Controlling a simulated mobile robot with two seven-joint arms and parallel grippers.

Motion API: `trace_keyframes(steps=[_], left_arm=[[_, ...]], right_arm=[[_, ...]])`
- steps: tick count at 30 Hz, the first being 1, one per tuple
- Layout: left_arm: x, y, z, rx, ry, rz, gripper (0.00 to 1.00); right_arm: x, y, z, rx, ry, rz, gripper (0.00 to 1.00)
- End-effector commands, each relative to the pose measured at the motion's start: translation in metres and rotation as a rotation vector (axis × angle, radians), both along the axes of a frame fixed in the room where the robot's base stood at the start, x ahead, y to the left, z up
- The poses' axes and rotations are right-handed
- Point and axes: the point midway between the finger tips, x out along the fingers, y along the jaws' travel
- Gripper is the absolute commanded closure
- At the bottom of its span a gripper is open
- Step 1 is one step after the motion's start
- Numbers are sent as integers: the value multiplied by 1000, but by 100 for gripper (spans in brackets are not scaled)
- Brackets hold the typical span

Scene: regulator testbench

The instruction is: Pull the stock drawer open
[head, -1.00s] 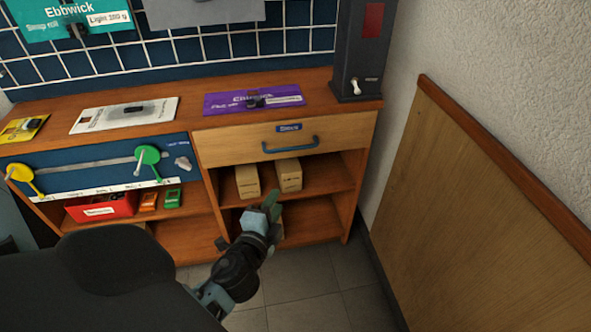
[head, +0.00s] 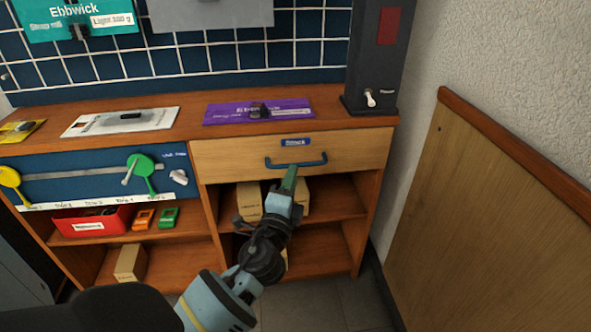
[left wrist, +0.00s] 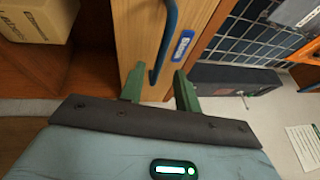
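The stock drawer (head: 228,160) has a pale wooden front with a small blue label (head: 295,142) and is shut. Its blue bar handle (head: 312,163) runs across the front, and the handle (left wrist: 166,40) also shows in the left wrist view. My left gripper (head: 290,176) is at the handle, its green fingers pointing at it. In the left wrist view the left gripper (left wrist: 159,84) is open, with the handle lying between the two spread fingertips. I cannot tell whether either finger touches it. My right gripper is not in view.
Cardboard boxes (head: 249,203) stand on the shelf below the drawer, close to my left gripper. A purple packet (head: 230,114) lies on the counter above. A dark grey box with a switch (head: 370,70) stands at the counter's right end. A wooden panel (head: 490,220) lines the right wall.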

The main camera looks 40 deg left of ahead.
Motion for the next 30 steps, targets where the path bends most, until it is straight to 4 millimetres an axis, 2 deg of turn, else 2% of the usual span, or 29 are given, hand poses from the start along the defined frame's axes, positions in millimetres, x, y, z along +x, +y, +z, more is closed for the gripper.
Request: trace_keyframes(steps=[3, 9, 20, 27, 30], left_arm=[[17, 8, 4, 1, -2, 0, 67], [33, 16, 6, 0, 0, -1, 67], [37, 19, 7, 0, 1, -1, 67], [37, 18, 7, 0, 1, -1, 99], [37, 18, 7, 0, 1, -1, 100]], right_arm=[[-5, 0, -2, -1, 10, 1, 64], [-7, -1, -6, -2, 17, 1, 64], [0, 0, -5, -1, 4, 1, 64], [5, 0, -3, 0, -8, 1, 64], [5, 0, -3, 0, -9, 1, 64]])
